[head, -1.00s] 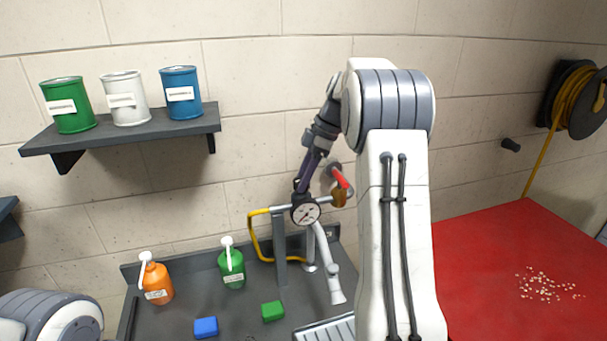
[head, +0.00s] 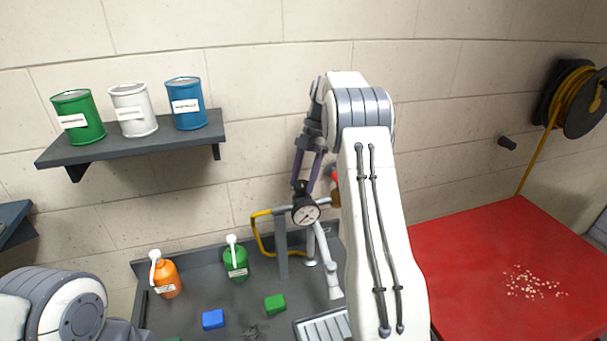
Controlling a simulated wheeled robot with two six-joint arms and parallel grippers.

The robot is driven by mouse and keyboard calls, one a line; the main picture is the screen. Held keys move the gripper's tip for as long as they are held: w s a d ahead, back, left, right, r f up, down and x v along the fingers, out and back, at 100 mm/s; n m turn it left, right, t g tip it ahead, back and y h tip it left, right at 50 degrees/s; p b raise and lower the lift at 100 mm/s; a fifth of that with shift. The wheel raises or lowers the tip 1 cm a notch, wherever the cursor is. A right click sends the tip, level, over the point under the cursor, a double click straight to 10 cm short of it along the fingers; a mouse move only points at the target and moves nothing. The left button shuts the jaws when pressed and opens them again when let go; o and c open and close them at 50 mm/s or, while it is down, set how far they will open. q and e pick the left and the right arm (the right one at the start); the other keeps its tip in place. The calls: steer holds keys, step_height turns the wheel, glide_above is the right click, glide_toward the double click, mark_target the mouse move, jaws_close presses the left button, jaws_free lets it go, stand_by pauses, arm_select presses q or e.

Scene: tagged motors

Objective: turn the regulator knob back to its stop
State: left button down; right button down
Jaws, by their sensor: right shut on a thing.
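The round white-faced gauge (head: 305,214) of the regulator sits on the pipework above the grey bench, in the head view. The dark regulator knob (head: 300,188) is just above the gauge and mostly hidden by fingers. My right gripper (head: 301,180) reaches down from above with its two purple fingers shut on the knob. The knob's angle and any stop mark are too small to read. My left gripper is out of view.
A yellow hose (head: 257,235) and a grey post (head: 282,250) stand by the regulator. A red handle (head: 334,174) is partly behind my right arm. A green bottle (head: 235,258), an orange bottle (head: 165,275) and blue (head: 213,319) and green (head: 275,304) blocks are on the bench.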

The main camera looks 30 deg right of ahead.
mark_target(302, 182)
steer(key=shift+n+p, duration=0.3)
steer(key=shift+n, duration=0.3)
steer(key=shift+c, duration=1.4)
jaws_free()
steer(key=shift+w+d+r, duration=0.2)
steer(key=shift+r, duration=0.25)
steer(key=v, duration=0.3)
steer(key=shift+w+d+r, duration=0.1)
steer(key=shift+r, duration=0.2)
steer(key=shift+p+v, duration=1.85)
steer(key=shift+v, duration=1)
